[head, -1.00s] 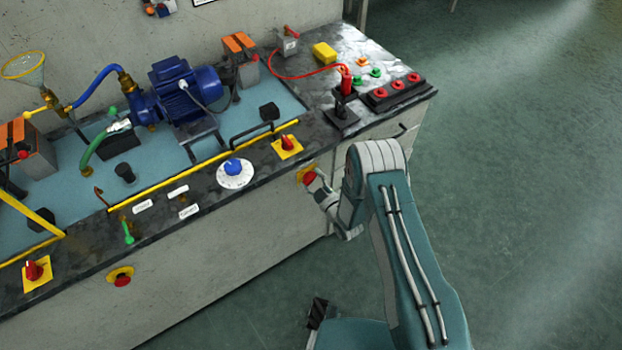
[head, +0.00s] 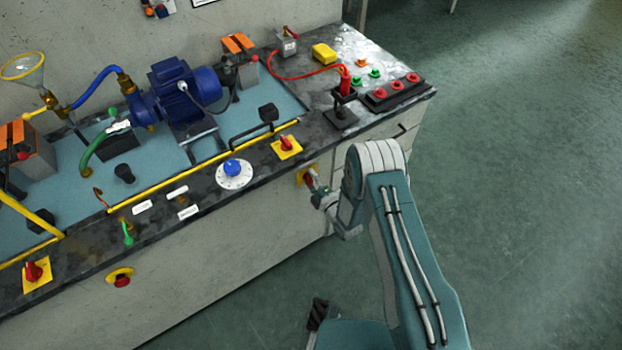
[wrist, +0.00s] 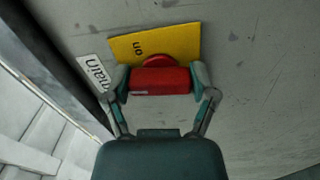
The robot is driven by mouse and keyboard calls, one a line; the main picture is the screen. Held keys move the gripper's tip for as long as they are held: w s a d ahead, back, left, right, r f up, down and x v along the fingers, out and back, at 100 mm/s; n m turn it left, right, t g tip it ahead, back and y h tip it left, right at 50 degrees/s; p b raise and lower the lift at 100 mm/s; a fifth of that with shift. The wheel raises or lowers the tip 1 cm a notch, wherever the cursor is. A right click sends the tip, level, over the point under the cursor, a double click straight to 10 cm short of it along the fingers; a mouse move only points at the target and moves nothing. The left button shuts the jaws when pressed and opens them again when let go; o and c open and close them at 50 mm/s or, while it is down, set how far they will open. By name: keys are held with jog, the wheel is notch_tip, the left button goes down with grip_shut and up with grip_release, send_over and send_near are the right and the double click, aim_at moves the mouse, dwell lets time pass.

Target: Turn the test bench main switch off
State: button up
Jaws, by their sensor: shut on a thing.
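The main switch is a red knob (wrist: 160,80) on a yellow plate (wrist: 178,42) on the bench front. In the wrist view the plate bears the word "on", and a white label (wrist: 95,72) beside it reads "main". My gripper (wrist: 162,84) is shut on the red knob, one finger on each side of it. In the head view the yellow plate (head: 302,177) shows on the front panel below the right part of the bench edge. My gripper (head: 313,186) reaches it from the right and hides part of the knob.
Above on the bench edge sit another red switch on a yellow plate (head: 286,147) and a blue dial (head: 233,168). A red emergency button (head: 122,281) is further left on the front panel. A drawer handle (head: 402,130) is to the right.

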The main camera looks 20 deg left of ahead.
jog(key=shift+s+a+f+n, duration=0.1)
jog(key=shift+s+a+n, duration=0.1)
jog(key=shift+n, duration=0.5)
jog(key=shift+f, duration=0.1)
jog(key=o, duration=1)
jog(key=shift+o, duration=0.2)
jog(key=shift+a, duration=0.1)
jog(key=shift+d, duration=0.4)
jog(key=v, duration=1.1)
jog(key=shift+s, duration=0.2)
